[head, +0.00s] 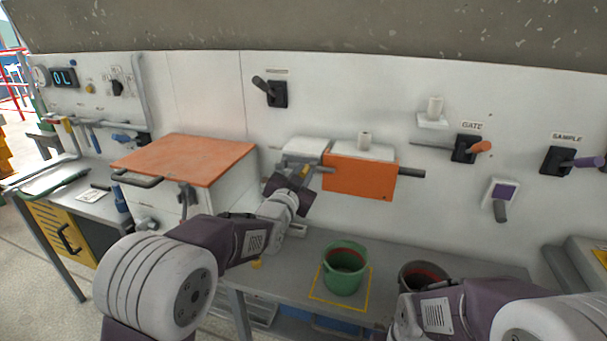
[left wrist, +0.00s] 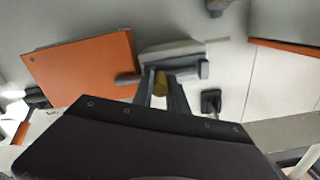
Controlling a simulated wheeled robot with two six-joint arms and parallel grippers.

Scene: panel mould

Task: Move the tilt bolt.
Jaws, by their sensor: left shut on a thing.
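My left gripper (head: 304,168) is at the left end of the orange-fronted box (head: 358,176) on the white wall. In the left wrist view its two fingers (left wrist: 163,92) are shut on a small brass-yellow knob (left wrist: 161,80), which appears to be the tilt bolt's handle. The knob sits by a grey bar (left wrist: 190,72) beside the orange panel (left wrist: 85,68). In the head view the gripper mostly hides the knob. A dark rod (head: 411,173) sticks out of the box's right end. My right arm is at the lower right; its jaws do not show.
A green pot (head: 345,268) stands in a yellow outline on the grey bench, with a dark pot (head: 422,275) to its right. An orange-topped cabinet (head: 186,158) stands left of my gripper. Wall levers marked GATE (head: 467,148) and SAMPLE (head: 562,161) are at the right.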

